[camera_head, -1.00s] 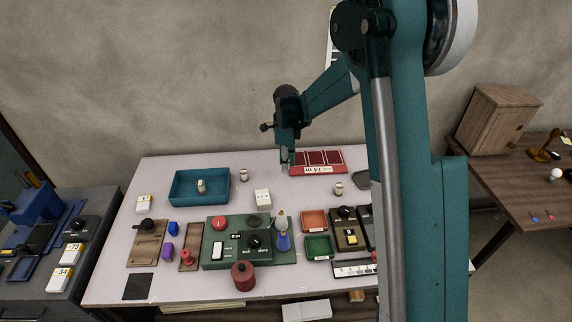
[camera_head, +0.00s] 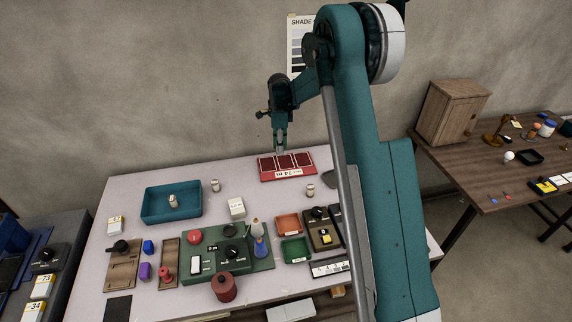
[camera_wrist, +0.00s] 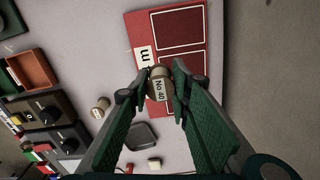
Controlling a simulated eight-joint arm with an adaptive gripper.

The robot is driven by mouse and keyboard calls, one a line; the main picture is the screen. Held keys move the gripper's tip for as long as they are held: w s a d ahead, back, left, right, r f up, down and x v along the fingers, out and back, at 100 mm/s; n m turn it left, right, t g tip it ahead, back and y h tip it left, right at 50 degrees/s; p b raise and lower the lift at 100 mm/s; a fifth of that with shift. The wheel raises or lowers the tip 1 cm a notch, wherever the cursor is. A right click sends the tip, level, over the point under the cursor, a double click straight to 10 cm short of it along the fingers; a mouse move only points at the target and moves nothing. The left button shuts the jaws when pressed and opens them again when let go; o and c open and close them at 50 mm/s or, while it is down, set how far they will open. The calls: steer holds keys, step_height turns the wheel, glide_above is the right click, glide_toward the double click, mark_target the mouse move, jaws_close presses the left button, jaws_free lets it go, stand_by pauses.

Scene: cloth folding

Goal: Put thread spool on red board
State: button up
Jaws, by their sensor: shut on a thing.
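The red board (camera_head: 262,172) lies flat at the back of the pale table, with dark red panels and a white label strip along its front. It also shows in the wrist view (camera_wrist: 133,28). My gripper (camera_wrist: 160,88) is shut on a small thread spool (camera_wrist: 159,92) with a tan top and a "No 40" label. In the wrist view the spool overlaps the board's labelled edge. In the head view my gripper (camera_head: 280,150) is over the board's back part; the spool is too small to make out there. I cannot tell its height above the board.
A white block (camera_head: 236,207) sits in front of the board. A green panel (camera_head: 262,264) and small trays fill the front. The wall is close behind.

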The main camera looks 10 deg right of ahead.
steer(key=w+d, duration=0.2)
steer(key=d, duration=0.1)
steer(key=shift+w+d+r, duration=0.1)
steer(key=shift+w+d, duration=0.1)
steer(key=shift+d, duration=0.05)
glide_above(287, 165)
steer(key=shift+w+f, duration=0.1)
steer(key=shift+f, duration=3)
steer(key=shift+f, duration=0.1)
steer(key=shift+f+b, duration=0.35)
steer(key=shift+f, duration=1.45)
steer(key=shift+f, duration=0.1)
steer(key=o, duration=0.7)
steer(key=shift+o, duration=0.4)
